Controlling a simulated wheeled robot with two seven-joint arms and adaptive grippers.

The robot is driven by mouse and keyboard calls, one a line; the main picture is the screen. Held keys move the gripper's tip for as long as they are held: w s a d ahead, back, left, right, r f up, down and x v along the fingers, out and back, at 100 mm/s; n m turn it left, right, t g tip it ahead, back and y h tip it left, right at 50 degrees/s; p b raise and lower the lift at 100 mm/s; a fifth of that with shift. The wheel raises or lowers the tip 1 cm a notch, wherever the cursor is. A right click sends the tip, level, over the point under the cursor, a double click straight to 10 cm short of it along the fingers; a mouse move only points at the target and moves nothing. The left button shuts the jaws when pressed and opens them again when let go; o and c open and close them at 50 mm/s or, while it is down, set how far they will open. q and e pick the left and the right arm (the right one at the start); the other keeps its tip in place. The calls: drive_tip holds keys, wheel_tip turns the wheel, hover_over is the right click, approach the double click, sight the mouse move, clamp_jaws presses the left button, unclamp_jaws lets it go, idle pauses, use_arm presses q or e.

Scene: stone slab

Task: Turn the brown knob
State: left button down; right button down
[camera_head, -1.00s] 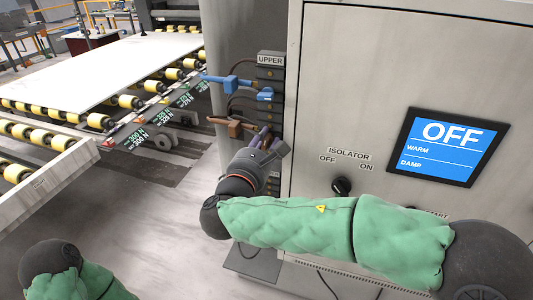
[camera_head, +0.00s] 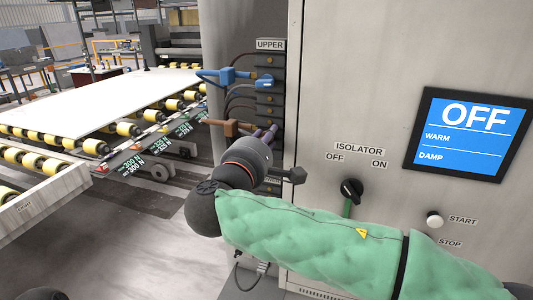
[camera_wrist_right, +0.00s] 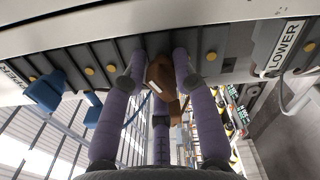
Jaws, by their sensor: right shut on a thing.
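The brown knob (camera_head: 228,127) sticks out to the left from the dark strip of sockets on the cabinet's side, below a blue one. My right gripper (camera_head: 268,133) reaches up to it from below. In the right wrist view, the purple fingers of the right gripper (camera_wrist_right: 158,70) are closed around the brown knob (camera_wrist_right: 159,76), with a finger on each side and one below. Part of the knob is hidden by the fingers. My left gripper is out of view.
A blue handle (camera_head: 235,77) sits just above the brown knob. The cabinet front carries a black isolator switch (camera_head: 351,189), a white start button (camera_head: 434,220) and a blue screen reading OFF (camera_head: 470,130). A roller conveyor (camera_head: 95,147) stands at left.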

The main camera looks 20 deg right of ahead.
drive_tip(key=shift+a+m+b, duration=0.1)
drive_tip(key=shift+m+b, duration=1)
drive_tip(key=shift+r+m+b, duration=0.15)
drive_tip(key=shift+m+b, duration=0.15)
drive_tip(key=shift+m, duration=0.1)
drive_tip(key=shift+r, duration=0.2)
drive_tip(key=c, duration=1.3)
unclamp_jaws()
drive_tip(key=shift+o, duration=0.9)
drive_tip(key=shift+f, duration=0.1)
drive_tip(key=shift+s+a, duration=0.1)
drive_tip(key=shift+s, duration=0.05)
drive_tip(key=v, duration=1.1)
drive_tip(key=shift+s+a, duration=0.2)
